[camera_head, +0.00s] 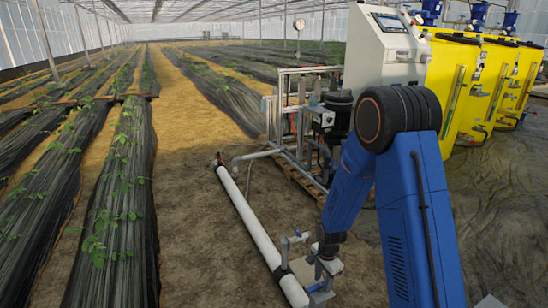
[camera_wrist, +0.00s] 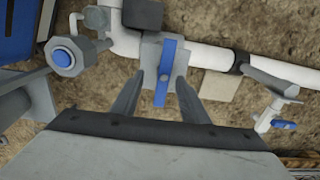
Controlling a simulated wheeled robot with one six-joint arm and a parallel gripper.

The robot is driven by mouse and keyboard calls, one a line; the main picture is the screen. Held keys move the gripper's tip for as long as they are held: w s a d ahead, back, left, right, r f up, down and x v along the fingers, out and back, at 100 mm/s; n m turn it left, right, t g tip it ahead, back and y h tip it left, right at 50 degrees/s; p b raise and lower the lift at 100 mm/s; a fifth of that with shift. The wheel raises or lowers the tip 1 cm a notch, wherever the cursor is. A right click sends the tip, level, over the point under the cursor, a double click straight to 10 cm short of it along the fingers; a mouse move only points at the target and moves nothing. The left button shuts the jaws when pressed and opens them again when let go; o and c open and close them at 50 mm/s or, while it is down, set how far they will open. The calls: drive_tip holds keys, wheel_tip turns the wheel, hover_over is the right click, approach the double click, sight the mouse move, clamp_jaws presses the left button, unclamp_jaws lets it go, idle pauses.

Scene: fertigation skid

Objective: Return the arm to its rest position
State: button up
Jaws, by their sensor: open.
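My gripper (camera_wrist: 161,78) is open in the wrist view. Its two grey fingers stand on either side of a blue valve handle (camera_wrist: 164,60), with a visible gap on each side. The handle lies lengthwise across a grey valve body on the white pipe (camera_wrist: 212,56). In the head view my blue arm bends down at the right, and my gripper (camera_head: 322,268) is low beside the near end of the white pipe (camera_head: 250,222). The fingertips are small and partly hidden there.
A second small valve with a blue handle (camera_wrist: 284,125) stands on a branch to the right. A pump frame (camera_head: 290,110), a grey control cabinet (camera_head: 385,50) and yellow tanks (camera_head: 450,85) stand behind my arm. Plant rows under black film (camera_head: 120,215) lie left; bare soil lies between.

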drive_tip(key=s+d+r+n+t, duration=0.1)
drive_tip(key=s+r+n, duration=0.15)
drive_tip(key=r, duration=0.65)
drive_tip(key=s+d+r+n+t, duration=0.15)
drive_tip(key=s+r, duration=0.25)
drive_tip(key=r, duration=0.4)
drive_tip(key=s+d+r+n, duration=0.1)
drive_tip(key=s+r+n, duration=0.15)
drive_tip(key=r, duration=0.65)
drive_tip(key=s+d+r+n+t, duration=0.1)
drive_tip(key=s+r+n, duration=0.2)
drive_tip(key=s+r, duration=0.3)
drive_tip(key=s+d+r+n+t, duration=0.1)
drive_tip(key=s+r, duration=0.5)
drive_tip(key=s, duration=0.7)
drive_tip(key=shift+s+d+r+n, duration=0.35)
drive_tip(key=shift+d+n, duration=0.1)
drive_tip(key=shift+n, duration=0.8)
drive_tip(key=shift+s+r, duration=0.1)
drive_tip(key=shift+s, duration=0.3)
drive_tip(key=shift+c, duration=0.8)
